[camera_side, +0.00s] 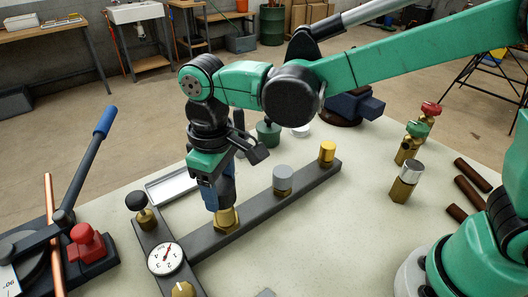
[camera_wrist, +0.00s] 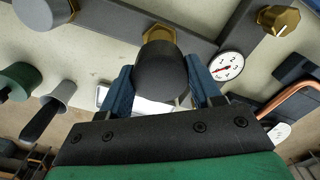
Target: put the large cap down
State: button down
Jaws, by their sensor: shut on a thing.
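My gripper (camera_side: 222,203) is upright above the dark manifold bar (camera_side: 250,218), its blue jaws pointing down over a brass fitting (camera_side: 227,220). In the wrist view, my gripper (camera_wrist: 163,90) is shut on a large dark cap (camera_wrist: 160,82) that sits between the two blue fingers. The brass hex (camera_wrist: 158,34) shows just beyond the cap.
A grey cap (camera_side: 282,178) and a yellow cap (camera_side: 327,150) stand farther along the bar. A gauge (camera_side: 166,259) and black knob (camera_side: 136,202) are left. A tray (camera_side: 178,184) lies behind. A silver-topped brass fitting (camera_side: 405,182) stands right, with clear table between.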

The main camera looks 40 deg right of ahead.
jog(key=shift+r, duration=0.45)
jog(key=shift+w+d+r, duration=0.15)
jog(key=shift+w+d, duration=0.05)
jog(key=shift+d, duration=0.15)
jog(key=w+d+r+m, duration=0.1)
jog(key=d+r+m, duration=0.25)
jog(key=d, duration=0.55)
jog(key=w+d+r+m, duration=0.1)
jog(key=d+r+m, duration=0.25)
jog(key=d, duration=0.55)
notch_tip(320, 180, up, 2)
jog(key=n, duration=0.7)
send_over(292, 229)
notch_tip(292, 229, down, 19)
jog(key=shift+f, duration=0.15)
jog(key=shift+f, duration=0.15)
jog(key=shift+c, duration=0.8)
grip_release()
